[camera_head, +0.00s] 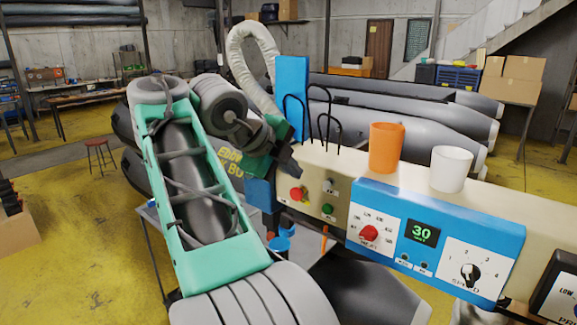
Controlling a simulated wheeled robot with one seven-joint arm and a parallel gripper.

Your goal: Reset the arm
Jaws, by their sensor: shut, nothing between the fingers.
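My arm, with its green and grey links, rises from the bottom centre and bends over at the upper left. My gripper (287,160) is dark, shut and empty. It hangs at the left end of the machine's control panel (318,195), just above the red button in the picture. I cannot tell whether it touches the panel. The fingertips are small and partly dark against the panel.
An orange cup (386,148) and a white cup (451,169) stand on the machine top. A blue upright plate (292,98), black wire loops (322,118) and a pale hose (243,62) stand near my gripper. Grey boats (400,112) lie behind. Yellow floor is open at left.

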